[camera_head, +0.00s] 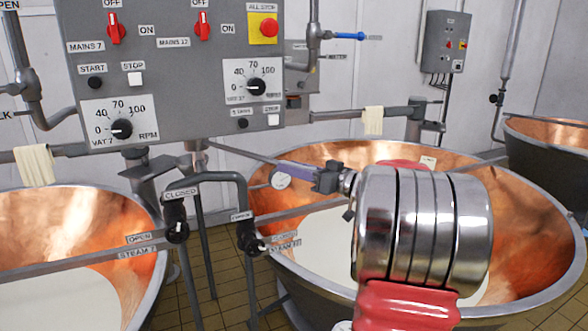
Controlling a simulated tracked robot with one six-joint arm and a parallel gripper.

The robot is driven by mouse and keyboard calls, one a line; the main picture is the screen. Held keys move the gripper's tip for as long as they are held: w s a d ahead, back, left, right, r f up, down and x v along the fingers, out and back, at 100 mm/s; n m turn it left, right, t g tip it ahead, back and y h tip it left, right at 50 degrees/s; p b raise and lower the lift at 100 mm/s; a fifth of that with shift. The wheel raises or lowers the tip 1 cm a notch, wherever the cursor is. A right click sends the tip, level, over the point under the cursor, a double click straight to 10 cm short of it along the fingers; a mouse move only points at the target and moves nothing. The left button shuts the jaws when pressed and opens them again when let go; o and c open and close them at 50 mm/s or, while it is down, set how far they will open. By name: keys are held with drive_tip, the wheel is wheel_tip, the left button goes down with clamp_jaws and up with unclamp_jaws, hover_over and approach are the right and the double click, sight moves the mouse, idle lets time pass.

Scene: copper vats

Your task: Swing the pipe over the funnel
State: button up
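No funnel is recognisable in this view, and I cannot tell which pipe is the task's pipe. A grey vertical pipe (314,40) with a blue lever (350,36) stands right of the control box. Another grey pipe (37,108) bends down at the left edge. A third thin pipe (506,60) comes down at the right. My gripper (300,173) is above the middle vat, pointing left, at the end of my silver and red arm. It is seen from behind and side-on, near a pale round disc (281,178); its finger gap is unclear.
Copper vats with white liquid stand at left (150,215), middle (525,205) and right (550,130). A grey control box (185,65) hangs upper left. Black valve pipes (215,177) stand between the near vats. Cloths hang on rails. Brown tiled floor (228,290) shows between vats.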

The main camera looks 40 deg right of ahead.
clamp_jaws()
drive_tip(key=shift+a, duration=0.1)
idle(0.3)
